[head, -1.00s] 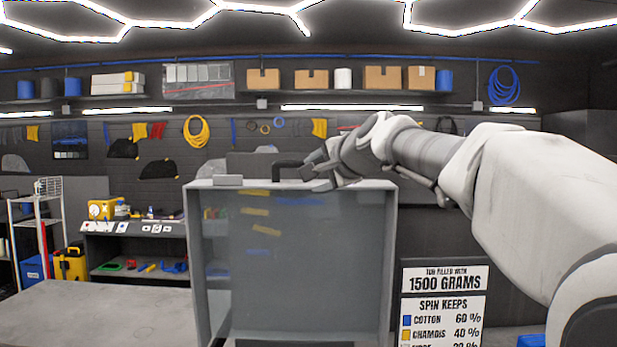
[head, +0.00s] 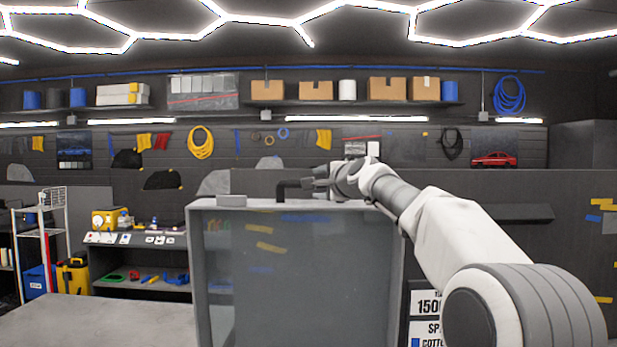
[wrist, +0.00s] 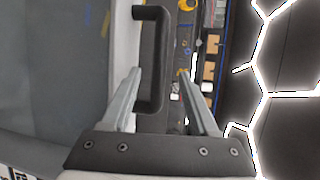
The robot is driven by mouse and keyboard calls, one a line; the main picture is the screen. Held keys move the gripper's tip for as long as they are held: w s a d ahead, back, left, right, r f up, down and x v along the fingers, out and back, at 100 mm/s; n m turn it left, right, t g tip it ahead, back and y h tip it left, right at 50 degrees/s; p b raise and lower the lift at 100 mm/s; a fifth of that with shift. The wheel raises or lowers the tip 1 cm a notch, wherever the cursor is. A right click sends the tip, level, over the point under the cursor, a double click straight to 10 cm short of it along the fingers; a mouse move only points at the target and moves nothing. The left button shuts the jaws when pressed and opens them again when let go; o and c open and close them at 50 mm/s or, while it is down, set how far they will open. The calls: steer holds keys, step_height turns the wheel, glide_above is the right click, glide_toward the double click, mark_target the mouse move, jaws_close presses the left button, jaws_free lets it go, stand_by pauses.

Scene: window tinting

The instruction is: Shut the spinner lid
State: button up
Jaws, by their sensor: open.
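The spinner lid (head: 300,280) stands upright in the head view, a large grey shallow panel with a raised rim. It fills the lower middle. A black bar handle (head: 290,189) sits on its top edge; it also shows in the wrist view (wrist: 153,60). My gripper (head: 318,182) is at the top edge beside the handle. In the wrist view my open gripper (wrist: 160,72) has one finger on each side of the handle bar, closer on the left. I cannot tell whether a finger touches it. The spinner's tub is not clearly visible.
A small grey block (head: 231,200) is on the lid's top left edge. A pale worktop (head: 90,320) lies at lower left, with a tool bench (head: 140,260) behind. A printed sign (head: 428,310) stands right of the lid, partly hidden by my arm.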

steer(key=p+x, duration=0.4)
steer(key=x, duration=0.3)
steer(key=shift+w+r, duration=0.15)
steer(key=shift+w, duration=0.05)
steer(key=shift+w+a+p, duration=0.2)
steer(key=shift+w+p, duration=0.1)
steer(key=shift+p, duration=0.05)
jaws_close()
stand_by(1.0)
